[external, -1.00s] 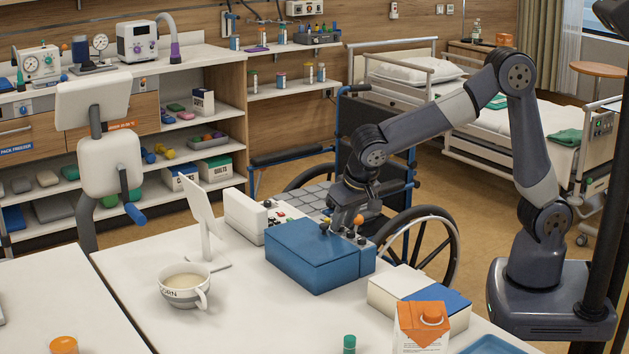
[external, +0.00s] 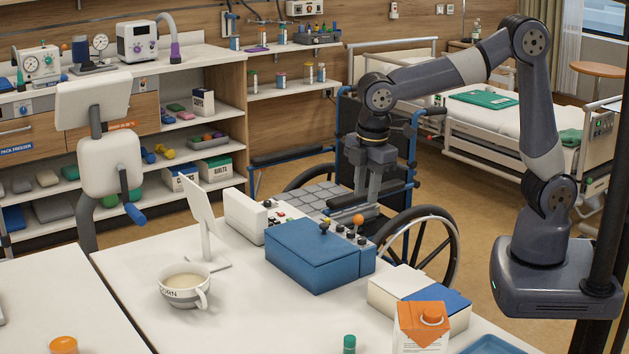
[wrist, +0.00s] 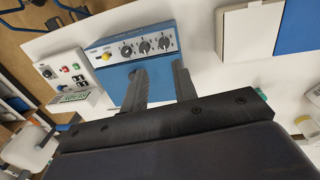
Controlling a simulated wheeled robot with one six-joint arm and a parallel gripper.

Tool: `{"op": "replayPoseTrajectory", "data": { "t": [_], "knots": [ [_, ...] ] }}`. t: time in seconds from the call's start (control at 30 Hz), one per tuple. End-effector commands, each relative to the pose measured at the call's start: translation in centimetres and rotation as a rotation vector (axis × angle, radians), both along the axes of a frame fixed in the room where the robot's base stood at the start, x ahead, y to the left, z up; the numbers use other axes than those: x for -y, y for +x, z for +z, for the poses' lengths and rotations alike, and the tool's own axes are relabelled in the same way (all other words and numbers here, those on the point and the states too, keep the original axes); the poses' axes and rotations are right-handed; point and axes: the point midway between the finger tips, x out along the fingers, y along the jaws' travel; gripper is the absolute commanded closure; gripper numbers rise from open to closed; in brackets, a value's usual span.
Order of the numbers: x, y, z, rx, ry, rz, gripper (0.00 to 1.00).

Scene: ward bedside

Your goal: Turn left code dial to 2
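The blue box (external: 318,255) lies on the white table. In the wrist view, its light control panel (wrist: 143,47) carries three dark dials in a row and a yellow knob (wrist: 106,56). The leftmost dial (wrist: 126,50) in that view has a light pointer mark; its setting is too small to read. In the external view, that panel is largely hidden behind the box. My gripper (external: 368,203) points down beyond the box's far right side. In the wrist view my gripper (wrist: 158,70) is open, with nothing between its fingers, which stand apart from the dials.
A white device (external: 255,215) with small coloured buttons stands left of the box. A white-and-blue box (external: 418,298) and an orange-topped carton (external: 421,328) are at front right. A mug (external: 185,285) stands at left. A wheelchair (external: 440,240) is behind the table.

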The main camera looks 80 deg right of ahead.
Motion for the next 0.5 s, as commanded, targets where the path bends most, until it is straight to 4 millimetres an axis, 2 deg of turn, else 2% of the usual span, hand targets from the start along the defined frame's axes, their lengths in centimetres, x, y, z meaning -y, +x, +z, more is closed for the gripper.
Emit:
{"op": "replayPoseTrajectory", "data": {
  "t": [0.13, 0.27, 0.5],
  "knots": [
    [-0.3, -0.3, 0.6, -0.019, 0.007, 0.096, 0.73],
    [-0.3, -0.3, -0.1, -0.023, 0.008, 0.115, 0.73],
    [-0.1, -0.1, -4.3, -0.025, 0.007, 0.114, 0.73]
  ]
}}
